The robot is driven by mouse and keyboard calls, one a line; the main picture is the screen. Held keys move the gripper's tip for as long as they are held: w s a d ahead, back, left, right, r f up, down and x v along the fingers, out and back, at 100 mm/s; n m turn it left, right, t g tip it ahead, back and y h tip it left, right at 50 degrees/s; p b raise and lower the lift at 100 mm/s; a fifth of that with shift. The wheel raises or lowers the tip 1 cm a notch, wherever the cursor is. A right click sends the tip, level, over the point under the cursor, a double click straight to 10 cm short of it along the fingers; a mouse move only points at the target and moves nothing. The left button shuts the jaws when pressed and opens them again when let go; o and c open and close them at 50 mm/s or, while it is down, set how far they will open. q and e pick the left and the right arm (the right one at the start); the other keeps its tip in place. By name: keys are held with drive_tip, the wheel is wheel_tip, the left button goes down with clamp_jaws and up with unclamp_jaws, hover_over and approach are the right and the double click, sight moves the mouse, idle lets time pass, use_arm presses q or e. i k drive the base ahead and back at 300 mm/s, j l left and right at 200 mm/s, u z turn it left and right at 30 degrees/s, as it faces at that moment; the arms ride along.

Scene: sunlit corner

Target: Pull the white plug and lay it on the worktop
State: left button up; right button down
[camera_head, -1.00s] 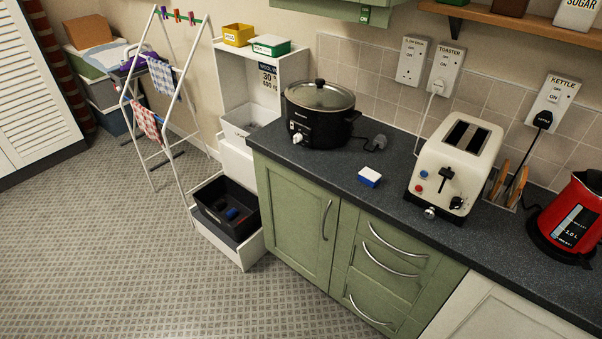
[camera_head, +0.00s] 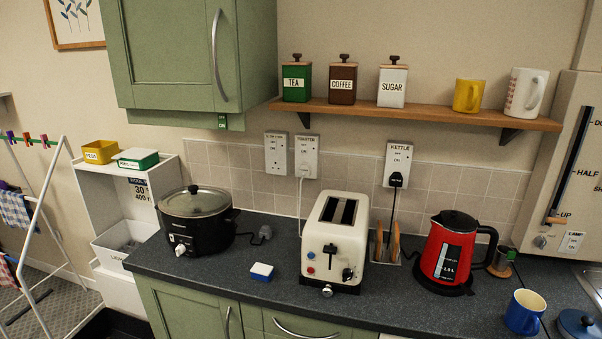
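The white plug (camera_head: 303,172) sits in the wall socket labelled TOASTER (camera_head: 306,150). Its white cable runs down the tiles and behind the cream toaster (camera_head: 335,240). The dark worktop (camera_head: 225,275) runs below the sockets, with bare room in front of the slow cooker and left of the toaster. Neither of my grippers is in view.
A black slow cooker (camera_head: 197,218) has its dark plug (camera_head: 265,233) lying on the worktop. A blue-and-white block (camera_head: 261,271) lies left of the toaster. A red kettle (camera_head: 447,250), plugged in by a black plug (camera_head: 396,180), and a blue mug (camera_head: 524,311) stand right.

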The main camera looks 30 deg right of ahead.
sight(306, 169)
drive_tip(key=i+z, duration=0.1)
drive_tip(key=z, duration=0.25)
drive_tip(key=i+j+z, duration=0.1)
drive_tip(key=z, duration=0.25)
drive_tip(key=i+j+z, duration=0.1)
drive_tip(key=i+j, duration=0.2)
drive_tip(key=i+j+z, duration=0.1)
drive_tip(key=i+j, duration=0.2)
drive_tip(key=i+j+z, duration=0.1)
drive_tip(key=i+j, duration=0.15)
drive_tip(key=j, duration=0.25)
drive_tip(key=i+j+z, duration=0.1)
drive_tip(key=i+j, duration=0.2)
drive_tip(key=j, duration=0.15)
drive_tip(key=i+j+z, duration=0.1)
drive_tip(key=i+j, duration=0.15)
drive_tip(key=j, duration=0.15)
